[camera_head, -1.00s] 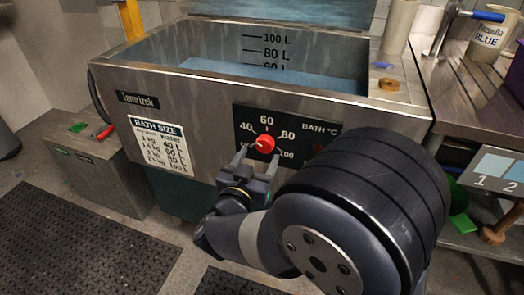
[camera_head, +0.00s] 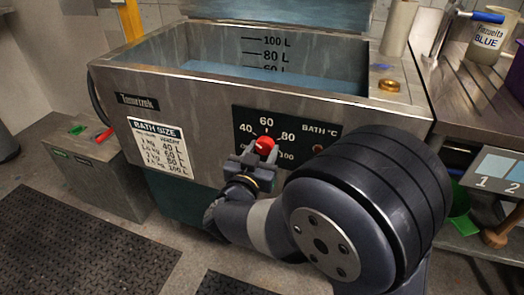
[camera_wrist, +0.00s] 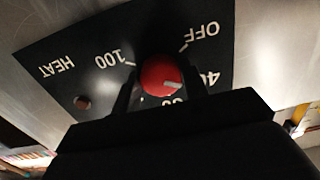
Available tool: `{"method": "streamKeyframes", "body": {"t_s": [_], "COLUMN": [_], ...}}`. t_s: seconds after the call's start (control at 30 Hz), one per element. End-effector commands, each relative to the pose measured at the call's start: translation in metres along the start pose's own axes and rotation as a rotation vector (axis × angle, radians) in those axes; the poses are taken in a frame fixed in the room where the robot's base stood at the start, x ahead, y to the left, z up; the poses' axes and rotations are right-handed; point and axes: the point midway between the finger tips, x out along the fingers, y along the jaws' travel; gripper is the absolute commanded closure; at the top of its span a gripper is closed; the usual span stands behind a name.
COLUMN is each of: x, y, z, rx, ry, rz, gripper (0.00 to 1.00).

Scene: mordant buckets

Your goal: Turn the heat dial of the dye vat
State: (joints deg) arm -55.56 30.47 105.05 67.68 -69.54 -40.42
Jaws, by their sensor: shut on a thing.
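The red heat dial (camera_head: 265,144) sits on a black panel (camera_head: 243,118) on the front of the steel dye vat (camera_head: 200,118). My gripper (camera_head: 260,152) is at the dial, shut on it with a finger on either side. In the wrist view the dial (camera_wrist: 158,72) is between the dark fingers of my gripper (camera_wrist: 160,88), and the panel lettering is upside down. The dial's white mark points to the lower right there, roughly between 40 and 60. The 60 and 80 side is partly hidden by the gripper body.
The vat holds blue liquid (camera_head: 280,78). A grey box (camera_head: 105,165) with a red handle is at left. Dark mats (camera_head: 70,235) lie on the floor.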

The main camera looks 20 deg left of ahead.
Motion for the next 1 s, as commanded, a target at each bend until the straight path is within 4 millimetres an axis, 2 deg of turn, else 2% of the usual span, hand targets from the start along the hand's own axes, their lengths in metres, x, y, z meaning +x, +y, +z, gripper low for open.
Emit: {"method": "streamKeyframes", "body": {"t_s": [0.2,0.53,0.77,1.0], "x": [-0.0002,-0.0003,-0.0003,-0.0004], "y": [-0.0003,-0.0005,-0.0009,-0.0013], "z": [0.0,0.0007,0.0017,0.0027], "rx": [0.0,0.06,0.21,0.434], "ry": [0.0,0.001,0.002,0.0], "rz": [-0.001,-0.001,-0.002,-0.001], "gripper": [0.81,0.81,0.81,0.81]}}
